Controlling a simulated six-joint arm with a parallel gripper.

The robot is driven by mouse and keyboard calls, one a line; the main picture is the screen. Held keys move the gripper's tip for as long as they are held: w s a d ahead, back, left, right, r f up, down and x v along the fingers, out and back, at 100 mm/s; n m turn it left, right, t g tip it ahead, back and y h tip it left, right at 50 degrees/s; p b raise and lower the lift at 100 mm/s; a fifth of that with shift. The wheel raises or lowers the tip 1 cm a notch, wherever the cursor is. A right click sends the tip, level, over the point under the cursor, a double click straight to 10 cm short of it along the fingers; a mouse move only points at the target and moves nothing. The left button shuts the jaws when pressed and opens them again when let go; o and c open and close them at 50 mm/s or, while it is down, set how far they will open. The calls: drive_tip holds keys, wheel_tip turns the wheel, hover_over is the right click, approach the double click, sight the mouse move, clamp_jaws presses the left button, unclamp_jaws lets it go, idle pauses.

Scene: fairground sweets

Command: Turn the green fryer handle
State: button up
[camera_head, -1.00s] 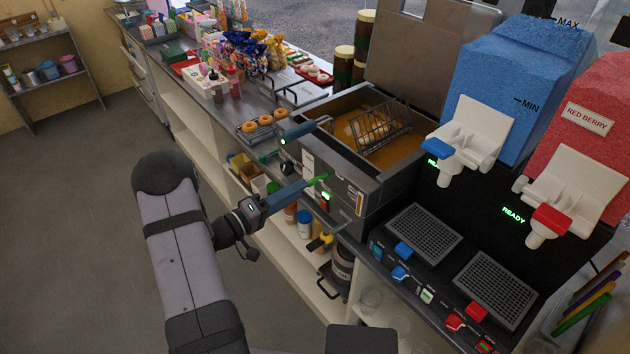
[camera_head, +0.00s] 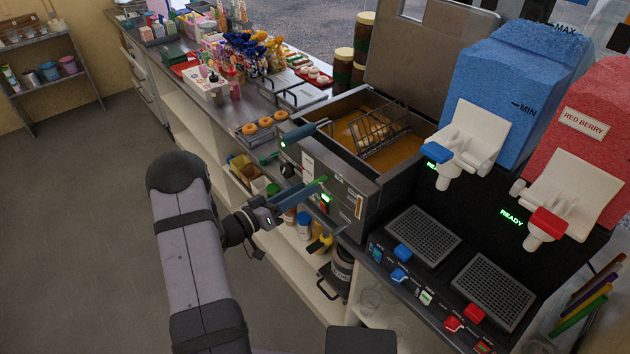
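Part of the handle is hidden by the fingers. I cannot tell whether the fingers are closed on it or only beside it. A lit green display (camera_head: 326,198) shows just below the handle.
Shelves with bottles (camera_head: 304,222) lie below. Blue (camera_head: 520,85) and red (camera_head: 590,140) drink dispensers stand right. Open floor lies left.

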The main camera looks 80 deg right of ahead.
sight(315, 181)
drive_tip(key=shift+p+x, duration=0.85)
drive_tip(key=shift+x, duration=1.65)
clamp_jaws()
